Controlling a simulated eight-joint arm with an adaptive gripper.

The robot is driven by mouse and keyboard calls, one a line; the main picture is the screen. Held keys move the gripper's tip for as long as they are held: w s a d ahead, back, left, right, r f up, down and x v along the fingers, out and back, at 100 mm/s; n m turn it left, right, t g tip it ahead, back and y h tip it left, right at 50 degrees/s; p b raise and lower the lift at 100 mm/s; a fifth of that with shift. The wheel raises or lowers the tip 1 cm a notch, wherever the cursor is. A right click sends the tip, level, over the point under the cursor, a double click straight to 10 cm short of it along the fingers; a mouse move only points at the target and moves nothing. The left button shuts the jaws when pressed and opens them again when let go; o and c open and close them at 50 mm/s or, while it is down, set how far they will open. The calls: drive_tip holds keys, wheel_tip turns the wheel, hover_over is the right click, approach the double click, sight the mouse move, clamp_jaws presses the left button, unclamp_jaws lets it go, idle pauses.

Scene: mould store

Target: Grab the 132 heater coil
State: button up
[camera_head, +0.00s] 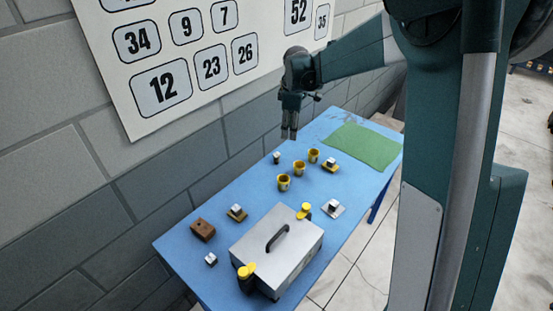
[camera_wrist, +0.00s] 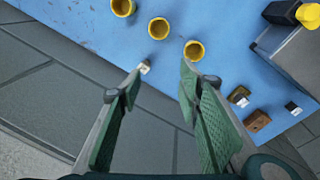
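No number 132 is legible on any object, so I cannot tell which one is the 132 heater coil. My gripper (camera_head: 289,136) hangs above the far wall side of the blue table, fingers pointing down. In the wrist view, my gripper (camera_wrist: 162,76) has its fingers spread with nothing between them. A small dark piece with a whitish top (camera_head: 277,157) stands on the table below; it also shows by the left fingertip in the wrist view (camera_wrist: 145,66). Other small pale-topped pieces are a block on a tan base (camera_head: 237,212), one on a yellowish base (camera_head: 331,164), one on a white plate (camera_head: 333,208) and a loose one (camera_head: 211,259).
Three yellow cups (camera_head: 299,168) stand in a row mid-table. A grey metal box (camera_head: 262,262) with a black handle and yellow-topped parts fills the near end. A brown block (camera_head: 202,230) lies beside it. A green mat (camera_head: 362,146) covers the far end. A numbered board (camera_head: 170,110) is on the wall.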

sight(277, 154)
drive_tip(key=w+a+f+n, duration=0.1)
drive_tip(key=w+f, duration=0.2)
drive_tip(key=f, duration=0.2)
drive_tip(key=w+a+f+n+g, duration=0.1)
drive_tip(key=w+a+f+n, duration=0.1)
drive_tip(key=w+f, duration=0.2)
drive_tip(key=w+a+f+n, duration=0.1)
drive_tip(key=w+f, duration=0.2)
drive_tip(key=f, duration=0.4)
drive_tip(key=shift+w+a+f+n+g, duration=0.15)
drive_tip(key=shift+f+n+g, duration=0.2)
drive_tip(key=shift+n+g, duration=0.05)
drive_tip(key=shift+f, duration=0.2)
drive_tip(key=shift+f, duration=0.1)
drive_tip(key=shift+f, duration=1.2)
drive_tip(key=shift+f, duration=0.1)
drive_tip(key=shift+a+f, duration=0.15)
drive_tip(key=shift+f, duration=2.35)
drive_tip(key=shift+c, duration=0.5)
drive_tip(key=c, duration=0.9)
